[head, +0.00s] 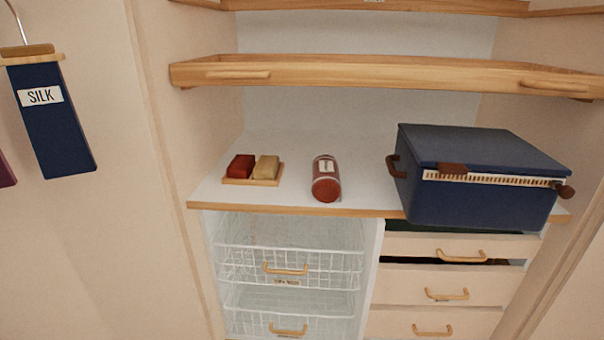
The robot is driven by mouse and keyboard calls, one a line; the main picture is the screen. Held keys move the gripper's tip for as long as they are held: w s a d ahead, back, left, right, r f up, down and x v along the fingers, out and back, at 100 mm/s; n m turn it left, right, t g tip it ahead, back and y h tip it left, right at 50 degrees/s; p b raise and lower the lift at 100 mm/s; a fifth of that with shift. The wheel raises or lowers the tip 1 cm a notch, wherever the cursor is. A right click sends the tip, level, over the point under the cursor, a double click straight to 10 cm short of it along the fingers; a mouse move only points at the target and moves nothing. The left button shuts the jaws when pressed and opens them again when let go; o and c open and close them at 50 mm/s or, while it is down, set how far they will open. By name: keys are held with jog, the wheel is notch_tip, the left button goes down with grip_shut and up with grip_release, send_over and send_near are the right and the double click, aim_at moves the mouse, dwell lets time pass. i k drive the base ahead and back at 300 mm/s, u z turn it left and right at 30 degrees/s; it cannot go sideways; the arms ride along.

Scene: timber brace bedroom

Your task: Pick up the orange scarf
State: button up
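I see no scarf that I can clearly make out as orange. The top right drawer (417,244) stands a little open, and a strip of dark green shows above its front edge. In the gap below that drawer, dark material shows, with a small brownish patch near its right end that is too small to identify. My gripper is not in this view.
A blue box (480,195) overhangs the front edge of the white shelf (290,190). A reddish-brown jar (326,180) and a wooden tray (252,181) with red and tan blocks stand left of it. White wire baskets (290,250) are below. A navy "SILK" piece (52,125) hangs left.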

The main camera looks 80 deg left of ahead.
aim_at(327, 186)
jog(key=u, duration=2.3)
jog(key=k, duration=0.6)
jog(key=u, duration=0.75)
jog(key=i, duration=1.65)
jog(key=u, duration=0.05)
